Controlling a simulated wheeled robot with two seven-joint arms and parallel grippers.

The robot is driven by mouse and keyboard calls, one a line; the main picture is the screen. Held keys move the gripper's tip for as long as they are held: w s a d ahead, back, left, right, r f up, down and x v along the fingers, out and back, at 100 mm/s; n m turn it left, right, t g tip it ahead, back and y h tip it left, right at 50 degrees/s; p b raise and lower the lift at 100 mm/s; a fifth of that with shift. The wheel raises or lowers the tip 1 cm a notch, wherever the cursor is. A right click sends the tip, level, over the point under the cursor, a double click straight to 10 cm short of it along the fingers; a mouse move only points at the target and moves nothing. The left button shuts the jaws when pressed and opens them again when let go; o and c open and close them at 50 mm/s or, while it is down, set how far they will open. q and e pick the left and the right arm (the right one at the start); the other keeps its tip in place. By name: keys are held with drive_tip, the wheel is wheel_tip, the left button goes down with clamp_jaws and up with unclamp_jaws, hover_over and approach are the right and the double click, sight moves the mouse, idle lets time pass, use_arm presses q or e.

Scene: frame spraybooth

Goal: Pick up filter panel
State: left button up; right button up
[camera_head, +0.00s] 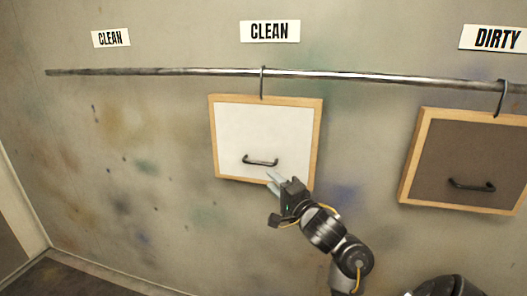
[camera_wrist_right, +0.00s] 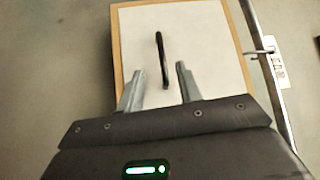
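A white filter panel (camera_head: 262,130) with a wooden frame and a black handle (camera_head: 260,161) hangs by a hook from the rail under the middle CLEAN sign. A second panel (camera_head: 465,160), dark brown with a wooden frame and black handle, hangs under the DIRTY sign at the right. My right gripper (camera_head: 274,178) is in front of the white panel's lower part, just below and right of its handle. In the right wrist view its fingers (camera_wrist_right: 158,80) are spread apart, with the handle (camera_wrist_right: 162,60) beyond and between them; nothing is held. My left gripper is not in view.
A metal rail (camera_head: 170,71) runs across the paint-stained wall above the panels. A CLEAN sign (camera_head: 111,38) is at the left, another CLEAN sign (camera_head: 270,31) in the middle and a DIRTY sign (camera_head: 497,38) at the right. The rail below the left sign is empty.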

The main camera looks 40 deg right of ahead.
sight(255, 162)
drive_tip(key=shift+w+d+r+b, duration=0.15)
drive_tip(key=shift+w+b, duration=0.1)
drive_tip(key=shift+w, duration=0.75)
drive_tip(key=shift+w+d+r+b, duration=0.15)
drive_tip(key=shift+w+r+b, duration=0.05)
drive_tip(key=shift+w, duration=0.75)
drive_tip(key=shift+w+d+r+b, duration=0.15)
drive_tip(key=shift+w+b, duration=0.1)
drive_tip(key=shift+w, duration=0.75)
drive_tip(key=w, duration=0.2)
drive_tip(key=w+d+b, duration=0.1)
drive_tip(key=w, duration=0.1)
drive_tip(key=shift+w+d, duration=0.1)
drive_tip(key=shift+w, duration=0.1)
drive_tip(key=shift+f, duration=0.1)
clamp_jaws()
drive_tip(key=shift+a, duration=0.55)
drive_tip(key=shift+r, duration=0.2)
drive_tip(key=shift+d, duration=0.15)
drive_tip(key=shift+f, duration=0.1)
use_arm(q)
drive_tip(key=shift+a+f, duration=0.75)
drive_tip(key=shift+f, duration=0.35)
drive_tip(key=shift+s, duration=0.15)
